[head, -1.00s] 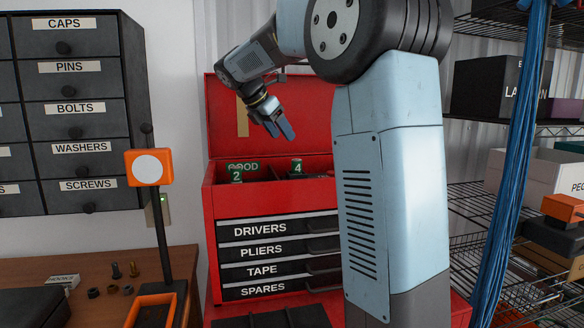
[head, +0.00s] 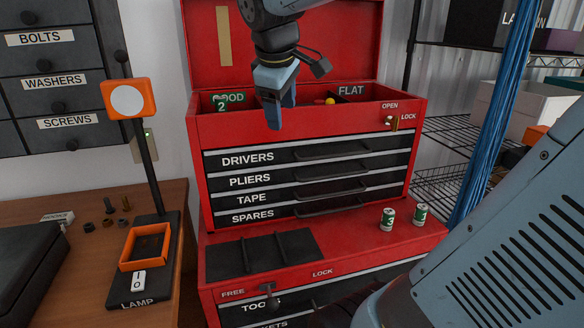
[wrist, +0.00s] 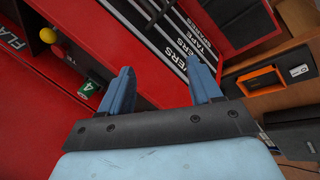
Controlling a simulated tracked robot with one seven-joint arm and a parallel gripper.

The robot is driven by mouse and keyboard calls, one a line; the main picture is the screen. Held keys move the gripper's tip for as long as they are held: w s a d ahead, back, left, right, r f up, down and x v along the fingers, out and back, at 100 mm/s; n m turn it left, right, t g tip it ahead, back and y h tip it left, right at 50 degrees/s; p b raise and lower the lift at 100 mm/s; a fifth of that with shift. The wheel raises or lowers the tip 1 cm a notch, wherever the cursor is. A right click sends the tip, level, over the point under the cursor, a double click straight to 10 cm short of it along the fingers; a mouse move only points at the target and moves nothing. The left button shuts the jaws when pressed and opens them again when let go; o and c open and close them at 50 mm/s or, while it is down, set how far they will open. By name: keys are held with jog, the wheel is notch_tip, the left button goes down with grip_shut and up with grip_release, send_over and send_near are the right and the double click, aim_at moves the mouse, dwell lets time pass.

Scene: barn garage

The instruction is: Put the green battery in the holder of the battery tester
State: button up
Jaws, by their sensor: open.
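Several green batteries with white numbers show. Battery 2 (head: 221,104) stands in the top tray by the GOOD label. Batteries 3 (head: 388,218) and 1 (head: 420,214) stand on the red ledge at right. Battery 4 (wrist: 88,88) shows in the wrist view inside the red box, beside one finger; the head view hides it. The tester appears to be the LAMP stand, with an empty orange holder (head: 122,259), also in the wrist view (wrist: 240,84). My gripper (head: 279,112) is open and empty, pointing down at the tray's front edge; its fingers (wrist: 162,80) are apart.
The red tool chest (head: 300,125) has its lid raised and drawers shut. A yellow ball (head: 329,101) is in the tray area. A black divided mat (head: 262,254) lies on the ledge. The lamp post (head: 146,165) rises behind the holder. Small bolts and nuts lie on the wooden bench (head: 85,285).

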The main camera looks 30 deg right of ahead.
jog(key=s+a+f+m+t+y, duration=0.1)
jog(key=s+a+f+m+y, duration=0.1)
jog(key=s+f+m, duration=0.6)
jog(key=s, duration=0.2)
jog(key=shift+s+a+t+y, duration=0.3)
jog(key=shift+s+a, duration=0.05)
jog(key=shift+s, duration=0.05)
jog(key=shift+f, duration=0.1)
